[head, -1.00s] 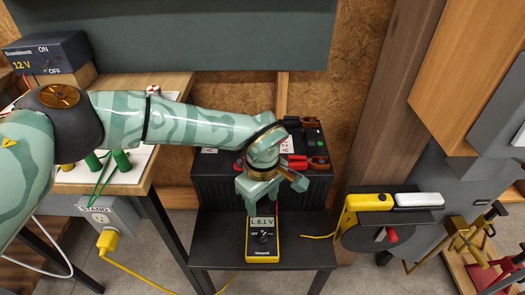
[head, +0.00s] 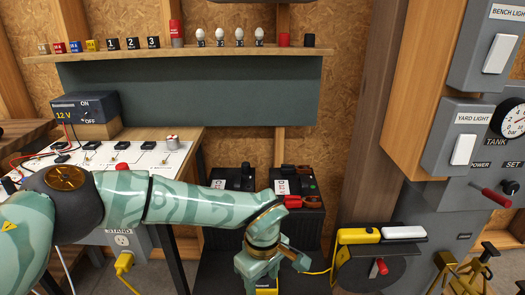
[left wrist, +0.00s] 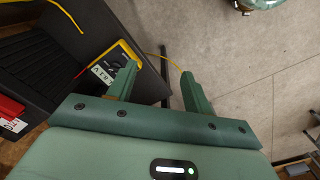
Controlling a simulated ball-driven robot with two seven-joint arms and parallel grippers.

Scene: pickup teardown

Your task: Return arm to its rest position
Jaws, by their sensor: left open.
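My left arm (head: 195,203) reaches in from the left and stretches across the middle of the head view. My left gripper (head: 262,268) hangs at its end, pointing down, in front of the black batteries (head: 309,217). In the left wrist view the gripper (left wrist: 158,72) has its two fingers apart with nothing between them. In the head view only a sliver of the multimeter (head: 267,291) shows below the gripper. My right gripper is not in view.
A workbench with a white board (head: 100,160) and a 12 V box (head: 84,108) is at left. A shelf (head: 200,50) holds bulbs and blocks. A reel with a yellow lamp (head: 358,236) and a grey switch cabinet (head: 440,200) are at right. Concrete floor (left wrist: 235,60) lies open beside the gripper.

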